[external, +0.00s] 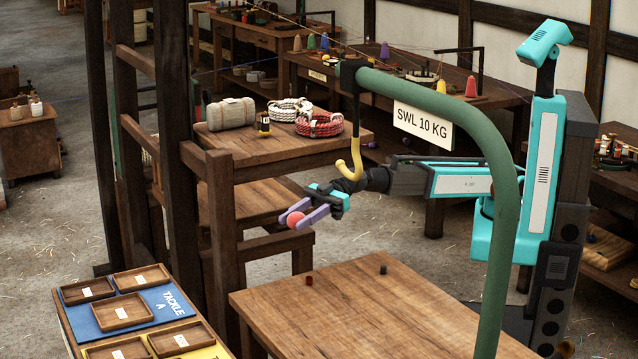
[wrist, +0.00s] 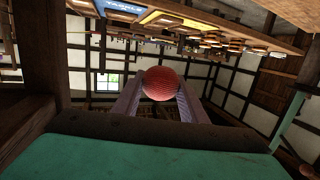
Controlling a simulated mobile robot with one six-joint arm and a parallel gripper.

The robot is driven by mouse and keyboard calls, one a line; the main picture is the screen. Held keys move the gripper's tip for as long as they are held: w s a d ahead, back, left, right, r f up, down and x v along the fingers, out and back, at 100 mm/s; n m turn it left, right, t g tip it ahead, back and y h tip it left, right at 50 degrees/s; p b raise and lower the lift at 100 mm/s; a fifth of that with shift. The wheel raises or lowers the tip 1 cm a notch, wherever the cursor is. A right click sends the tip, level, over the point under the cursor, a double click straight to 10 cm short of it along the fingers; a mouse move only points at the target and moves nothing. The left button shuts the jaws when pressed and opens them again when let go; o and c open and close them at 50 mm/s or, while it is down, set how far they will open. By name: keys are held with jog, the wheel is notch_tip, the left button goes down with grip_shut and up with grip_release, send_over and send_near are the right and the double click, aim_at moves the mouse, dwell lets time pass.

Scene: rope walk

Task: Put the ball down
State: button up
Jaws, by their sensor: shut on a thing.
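The ball (external: 295,219) is small and red. My gripper (external: 297,213) is shut on it, with one purple finger on each side. It is held in the air, left of the wooden table (external: 350,318) in the picture and above table height.
A green post with a yellow hook (external: 350,165) and a sign (external: 423,125) stands close by my arm. Wooden trays (external: 122,311) lie on a board at lower left. Rope coils (external: 319,123) lie behind.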

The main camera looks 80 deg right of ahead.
jog(key=s+d+f+n+g+b, duration=0.2)
jog(key=d+f+g, duration=0.1)
jog(key=f, duration=0.2)
jog(key=s+d+f+n+g+y+b, duration=0.1)
jog(key=s+d+f+n+g+b, duration=0.1)
jog(key=f, duration=0.4)
jog(key=s+d+f+n+g+b, duration=0.2)
jog(key=d+f+n+g, duration=0.1)
jog(key=d+f+g, duration=0.2)
jog(key=shift+s+f+n+g, duration=0.15)
jog(key=shift+s+n+g, duration=0.1)
jog(key=shift+n+g, duration=0.15)
jog(key=shift+d+f+b, duration=0.1)
jog(key=shift+d+b, duration=0.2)
jog(key=shift+d, duration=0.25)
jog(key=shift+a, duration=0.1)
jog(key=shift+w+a+f, duration=0.25)
jog(key=shift+w+a, duration=1.6)
jog(key=shift+w, duration=0.05)
jog(key=shift+w+a+f, duration=0.25)
jog(key=shift+w+a, duration=1.6)
jog(key=shift+a, duration=0.05)
jog(key=shift+w+a+f, duration=0.25)
jog(key=shift+w+a, duration=1.6)
jog(key=shift+w, duration=0.05)
